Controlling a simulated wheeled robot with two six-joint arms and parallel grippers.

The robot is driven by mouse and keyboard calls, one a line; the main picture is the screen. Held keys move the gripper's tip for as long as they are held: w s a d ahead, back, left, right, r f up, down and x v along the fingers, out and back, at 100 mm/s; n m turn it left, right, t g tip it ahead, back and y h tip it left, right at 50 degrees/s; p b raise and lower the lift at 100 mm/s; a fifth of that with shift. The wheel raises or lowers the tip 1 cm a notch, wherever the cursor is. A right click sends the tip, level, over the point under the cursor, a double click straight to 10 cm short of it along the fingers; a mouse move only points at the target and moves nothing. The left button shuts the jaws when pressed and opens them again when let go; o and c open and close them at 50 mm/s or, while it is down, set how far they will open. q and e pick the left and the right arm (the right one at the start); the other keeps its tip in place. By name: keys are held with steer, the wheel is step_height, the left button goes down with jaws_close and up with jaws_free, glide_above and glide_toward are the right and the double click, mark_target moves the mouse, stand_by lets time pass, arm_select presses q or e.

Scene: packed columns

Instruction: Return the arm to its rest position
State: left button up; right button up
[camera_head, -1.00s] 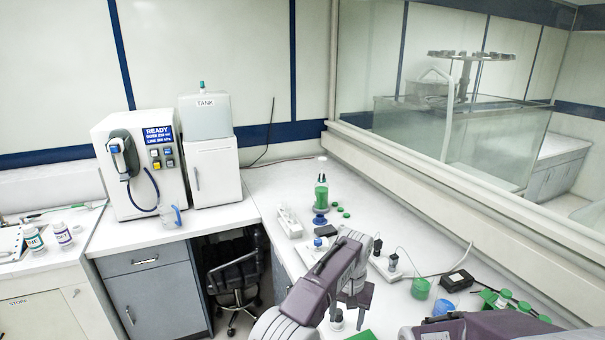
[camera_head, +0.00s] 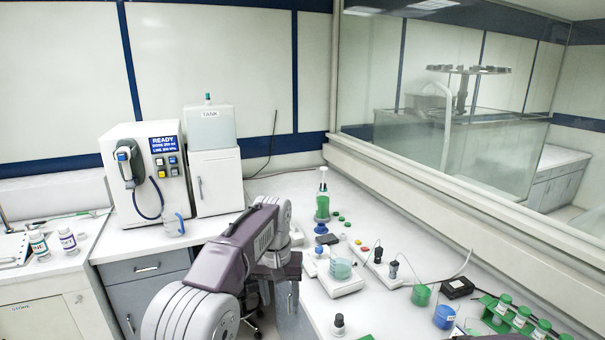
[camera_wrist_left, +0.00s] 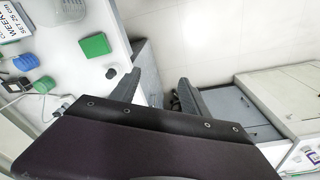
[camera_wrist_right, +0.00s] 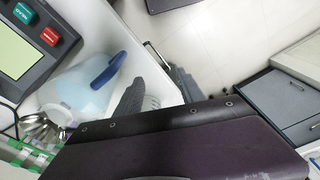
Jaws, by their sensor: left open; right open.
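My left arm reaches in from the lower left of the head view, its purple and grey links bent over the front edge of the bench. My left gripper (camera_head: 284,292) points down there, beside the bench edge. In the left wrist view its two fingers (camera_wrist_left: 160,92) are apart with nothing between them. My right gripper is out of the head view; only a dark sliver of the arm shows at the bottom right. In the right wrist view its fingers (camera_wrist_right: 157,90) are apart and empty, over the bench edge and floor.
The bench (camera_head: 385,310) on the right carries a stirrer with a beaker (camera_head: 341,265), a green bottle (camera_head: 322,205), cups and a green rack (camera_head: 512,318). A blue-handled jug (camera_wrist_right: 88,85) is close to my right gripper. A chair is partly hidden behind my left arm.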

arm_select(q)
steer(key=s+a+f+n, duration=0.1)
steer(key=s+a+f, duration=0.1)
steer(key=s+a, duration=0.4)
steer(key=s+a+f, duration=0.3)
steer(key=s+f, duration=0.3)
steer(key=s, duration=0.2)
steer(key=s+a+f+b, duration=0.1)
steer(key=s+a+f, duration=0.2)
steer(key=s+f, duration=0.3)
steer(key=shift+s+a+f, duration=0.3)
steer(key=shift+s+f, duration=0.05)
steer(key=shift+s, duration=1.2)
